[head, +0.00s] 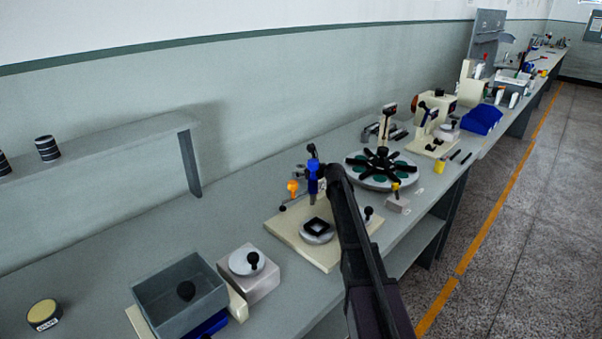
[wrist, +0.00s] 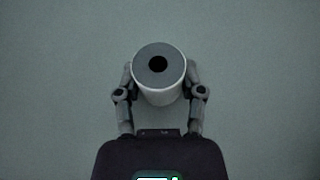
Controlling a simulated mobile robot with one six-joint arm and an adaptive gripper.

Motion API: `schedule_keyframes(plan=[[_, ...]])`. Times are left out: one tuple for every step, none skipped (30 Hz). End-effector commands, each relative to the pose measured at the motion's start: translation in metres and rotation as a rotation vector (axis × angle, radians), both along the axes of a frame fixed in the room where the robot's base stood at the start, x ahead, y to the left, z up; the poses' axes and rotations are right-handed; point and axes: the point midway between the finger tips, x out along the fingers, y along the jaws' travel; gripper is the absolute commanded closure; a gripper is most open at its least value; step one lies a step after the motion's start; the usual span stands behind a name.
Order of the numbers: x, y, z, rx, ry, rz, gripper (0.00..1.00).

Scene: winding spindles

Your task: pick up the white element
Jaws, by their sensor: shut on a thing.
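In the wrist view, the white element (wrist: 158,97) is a short cylinder with a white side and a grey top with a dark round hole. My gripper (wrist: 159,80) is shut on it, with one finger on each side. Only plain grey-green surface shows around it; I cannot tell how far the element is from that surface. In the head view, my dark arm reaches over the bench, and I cannot make out the gripper's fingers or the white element there.
The long grey bench (head: 225,190) carries a round plate with black arms (head: 381,163), a beige board with a blue-topped post (head: 313,180), a grey open box (head: 180,292) and a blue bin (head: 483,120). A shelf (head: 90,150) runs along the wall. The bench below that shelf is largely bare.

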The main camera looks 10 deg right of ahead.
Motion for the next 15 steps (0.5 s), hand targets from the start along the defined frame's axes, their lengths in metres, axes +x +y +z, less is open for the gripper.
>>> schedule_keyframes(plan=[[0.000, 0.000, 0.001, 0.000, 0.000, 0.000, 0.96], [0.000, 0.000, 0.002, 0.000, 0.000, 0.000, 0.96], [0.000, 0.000, 0.003, 0.000, 0.000, 0.000, 0.96], [0.000, 0.000, 0.004, 0.000, 0.000, 0.000, 0.96], [0.000, 0.000, 0.005, 0.000, 0.000, 0.000, 0.96], [0.000, 0.000, 0.007, 0.000, 0.000, 0.000, 0.96], [0.000, 0.000, 0.009, 0.000, 0.000, 0.000, 0.96], [0.000, 0.000, 0.011, 0.000, 0.000, 0.000, 0.96], [0.000, 0.000, 0.013, 0.000, 0.000, 0.000, 0.96], [0.000, 0.000, 0.015, 0.000, 0.000, 0.000, 0.96], [0.000, 0.000, 0.018, 0.000, 0.000, 0.000, 0.96], [0.000, 0.000, 0.021, 0.000, 0.000, 0.000, 0.96], [0.000, 0.000, 0.024, 0.000, 0.000, 0.000, 0.96], [0.000, 0.000, 0.026, 0.000, 0.000, 0.000, 0.96], [0.000, 0.000, 0.030, 0.000, 0.000, 0.000, 0.96]])
